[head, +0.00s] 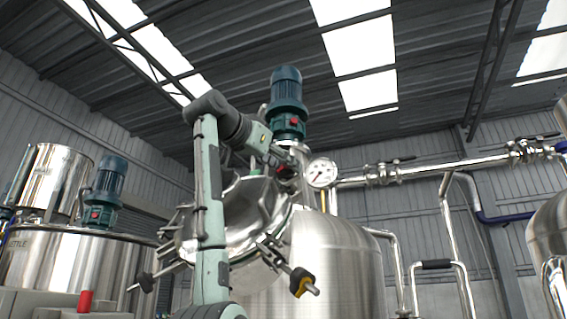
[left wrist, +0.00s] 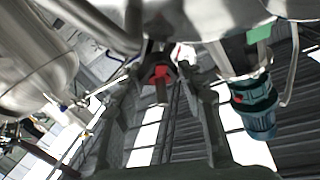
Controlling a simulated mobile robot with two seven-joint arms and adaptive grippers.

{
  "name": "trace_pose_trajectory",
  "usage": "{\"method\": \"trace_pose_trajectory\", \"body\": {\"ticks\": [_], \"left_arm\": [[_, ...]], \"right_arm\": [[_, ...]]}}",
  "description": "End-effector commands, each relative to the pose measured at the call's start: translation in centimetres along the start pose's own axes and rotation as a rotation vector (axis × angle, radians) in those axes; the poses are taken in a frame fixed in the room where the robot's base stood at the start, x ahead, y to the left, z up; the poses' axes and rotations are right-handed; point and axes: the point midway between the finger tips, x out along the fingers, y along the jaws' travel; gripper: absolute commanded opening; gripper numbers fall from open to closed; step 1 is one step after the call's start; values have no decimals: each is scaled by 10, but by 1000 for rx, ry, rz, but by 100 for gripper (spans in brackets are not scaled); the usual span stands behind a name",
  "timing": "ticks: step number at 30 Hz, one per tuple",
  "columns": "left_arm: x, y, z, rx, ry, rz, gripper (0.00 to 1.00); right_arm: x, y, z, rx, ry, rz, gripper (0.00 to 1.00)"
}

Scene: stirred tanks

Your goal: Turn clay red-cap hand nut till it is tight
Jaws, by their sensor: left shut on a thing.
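The clay red-cap hand nut (left wrist: 159,72) is dark with a red cap and shows between my two fingers in the left wrist view. In the head view a bit of red shows at my left gripper (head: 284,168), high on the tank beside the gauge; the fingers mostly hide the nut there. My left gripper (left wrist: 164,68) is shut on the nut, one finger at each side of it. How tightly the nut sits cannot be seen. My right gripper is in neither view.
The steel tank (head: 335,265) bears a raised round lid (head: 245,215), a teal motor (head: 287,100) and a pressure gauge (head: 322,173). A yellow-marked hand nut (head: 302,282) and a black one (head: 147,282) stick out lower down. Pipes (head: 440,168) run to the right.

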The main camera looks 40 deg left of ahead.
Motion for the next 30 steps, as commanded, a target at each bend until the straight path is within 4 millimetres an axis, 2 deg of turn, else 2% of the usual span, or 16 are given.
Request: {"method": "trace_pose_trajectory", "body": {"ticks": [5, 15, 25, 26, 30], "left_arm": [[-1, -2, -1, 71, 1, 44, 11], [-1, -1, -1, 125, 3, 80, 11], [-1, -1, -1, 126, 3, 80, 11], [-1, -1, -1, 126, 3, 80, 41], [-1, -1, -1, 125, 2, 80, 58]], "right_arm": [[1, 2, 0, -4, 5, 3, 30], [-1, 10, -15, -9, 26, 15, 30], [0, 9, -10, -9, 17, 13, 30], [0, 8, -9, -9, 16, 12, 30], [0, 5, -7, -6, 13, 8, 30]]}}
